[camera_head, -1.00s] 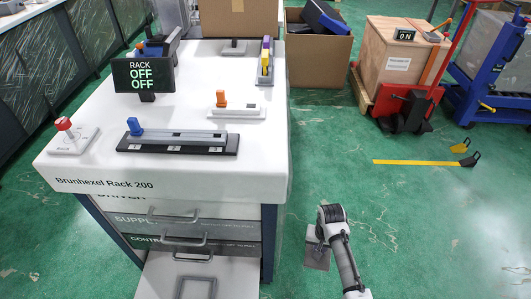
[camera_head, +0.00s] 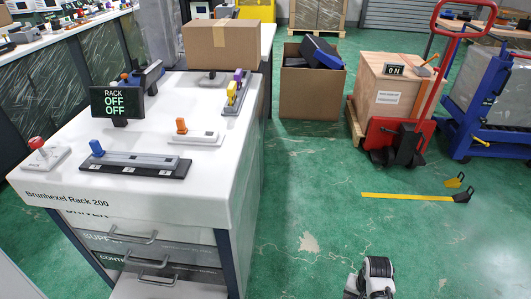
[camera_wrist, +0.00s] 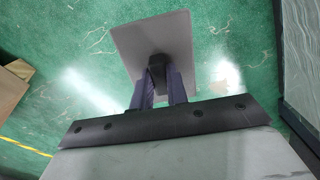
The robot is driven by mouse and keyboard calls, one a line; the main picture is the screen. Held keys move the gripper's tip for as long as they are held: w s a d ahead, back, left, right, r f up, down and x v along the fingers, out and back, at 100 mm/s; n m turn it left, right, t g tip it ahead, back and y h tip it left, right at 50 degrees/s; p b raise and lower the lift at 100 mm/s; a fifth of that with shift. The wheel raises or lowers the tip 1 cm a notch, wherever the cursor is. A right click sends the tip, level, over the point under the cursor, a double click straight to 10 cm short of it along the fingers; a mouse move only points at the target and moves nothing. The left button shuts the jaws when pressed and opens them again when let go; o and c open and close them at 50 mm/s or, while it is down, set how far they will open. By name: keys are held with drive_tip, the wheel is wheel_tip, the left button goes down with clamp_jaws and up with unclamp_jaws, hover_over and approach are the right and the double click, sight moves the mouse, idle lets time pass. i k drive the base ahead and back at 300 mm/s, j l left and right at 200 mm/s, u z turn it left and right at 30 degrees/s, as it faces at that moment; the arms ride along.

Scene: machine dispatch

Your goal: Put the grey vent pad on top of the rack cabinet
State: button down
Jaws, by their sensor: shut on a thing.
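The rack cabinet (camera_head: 215,160), marked Brunhexel Rack 200, stands at the left in the head view. Its white top carries several controls and a display reading RACK OFF OFF. My gripper (camera_wrist: 160,75) is shut on the grey vent pad (camera_wrist: 135,38), a flat plate with a dark grip piece between the fingers. Green floor lies beyond the pad in the wrist view. In the head view my wrist shows at the bottom edge, right of and apart from the cabinet, and the fingers are cut off or hidden.
An open carton (camera_head: 312,95) and a red pallet jack (camera_head: 395,132) stand behind.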

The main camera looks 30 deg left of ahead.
sight(201, 95)
drive_tip(key=i+l+z, duration=0.6)
drive_tip(key=i+l+u, duration=0.15)
drive_tip(key=i, duration=0.3)
drive_tip(key=i+l+u, duration=0.15)
drive_tip(key=i, duration=0.3)
drive_tip(key=i+j+u, duration=0.1)
drive_tip(key=i+u, duration=0.2)
drive_tip(key=i, duration=0.35)
drive_tip(key=i+u, duration=0.3)
drive_tip(key=i, duration=0.35)
drive_tip(key=i+l+u, duration=0.3)
drive_tip(key=i, duration=0.3)
drive_tip(key=i+l+u, duration=0.1)
drive_tip(key=u, duration=0.3)
drive_tip(key=l+u, duration=0.15)
drive_tip(key=u, duration=0.3)
drive_tip(key=i+l+u, duration=0.1)
drive_tip(key=u, duration=0.3)
drive_tip(key=l+u, duration=0.4)
drive_tip(key=u, duration=0.45)
drive_tip(key=l, duration=0.05)
